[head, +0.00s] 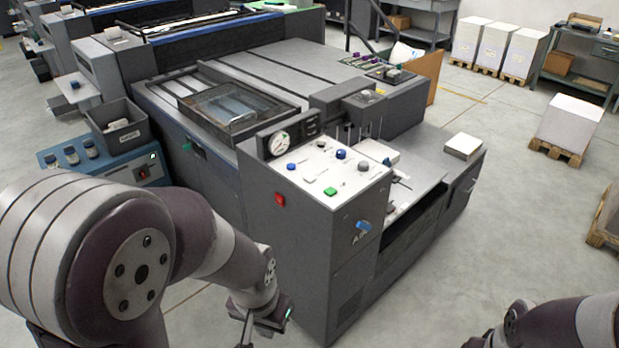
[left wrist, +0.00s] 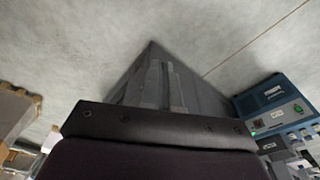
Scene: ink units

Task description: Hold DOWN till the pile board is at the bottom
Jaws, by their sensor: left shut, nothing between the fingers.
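The control console (head: 325,180) of the grey press stands in the middle of the head view. I cannot read a DOWN label or make out the pile board. My left gripper (head: 262,334) is low in front of the console's left side, shut and empty, apart from the controls. Only part of my right arm shows at the lower right; its gripper is out of sight.
A blue cabinet (head: 105,160) with jars and a grey bin (head: 118,126) stands left of the press; it also shows in the left wrist view (left wrist: 270,100). Paper stacks on pallets (head: 568,122) stand at the right. The floor (head: 480,240) right of the press is clear.

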